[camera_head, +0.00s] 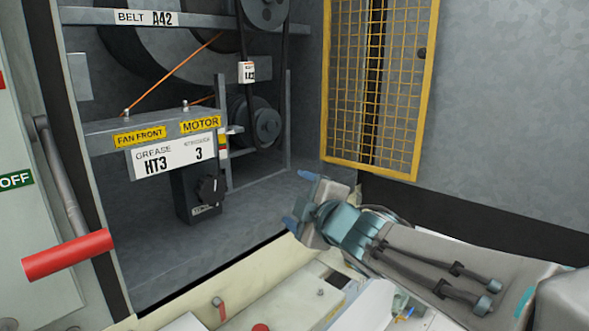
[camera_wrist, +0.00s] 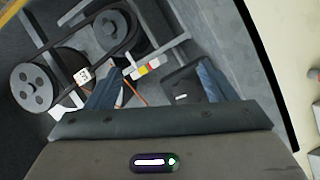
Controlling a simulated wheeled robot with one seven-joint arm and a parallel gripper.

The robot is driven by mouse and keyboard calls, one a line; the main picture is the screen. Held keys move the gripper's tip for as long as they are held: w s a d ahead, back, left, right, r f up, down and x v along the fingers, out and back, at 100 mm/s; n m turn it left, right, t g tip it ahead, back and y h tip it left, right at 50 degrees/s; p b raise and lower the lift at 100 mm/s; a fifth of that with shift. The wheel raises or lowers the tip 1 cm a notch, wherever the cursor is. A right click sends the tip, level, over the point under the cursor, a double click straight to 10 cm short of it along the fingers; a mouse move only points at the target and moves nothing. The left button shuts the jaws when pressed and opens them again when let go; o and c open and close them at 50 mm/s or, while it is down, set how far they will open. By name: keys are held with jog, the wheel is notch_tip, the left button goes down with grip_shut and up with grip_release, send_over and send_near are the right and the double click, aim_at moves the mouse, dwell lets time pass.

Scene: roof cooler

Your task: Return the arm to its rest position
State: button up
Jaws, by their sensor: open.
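My arm reaches in from the lower right in the head view. My gripper (camera_head: 299,199) is in front of the cabinet opening, with its two blue fingers spread and nothing between them. In the wrist view my gripper (camera_wrist: 158,78) also shows open, its fingers pointing toward the pulleys and the dark knob box (camera_wrist: 185,88). In the head view the black knob box (camera_head: 202,190) hangs under the grease label (camera_head: 175,152), left of my gripper and apart from it.
A yellow mesh guard (camera_head: 375,85) stands open behind my gripper. Belt pulleys (camera_head: 257,122) sit inside the cabinet. A lever with a red handle (camera_head: 68,255) is at the left. A pale panel with small red handles (camera_head: 290,300) lies below. Grey wall (camera_head: 510,110) fills the upper right.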

jog(key=s+d+m+g+h+p, duration=0.45)
jog(key=d+m+h+p, duration=0.4)
jog(key=d+m, duration=0.35)
jog(key=s+d+m+g+p, duration=0.2)
jog(key=s+m+g+p, duration=0.1)
jog(key=s, duration=0.5)
jog(key=s+d+f+m+g+p, duration=0.1)
jog(key=s+m+g+p, duration=0.3)
jog(key=s, duration=0.4)
jog(key=shift+s+d+f+p, duration=0.2)
jog(key=shift+d+p, duration=0.15)
jog(key=shift+p, duration=0.5)
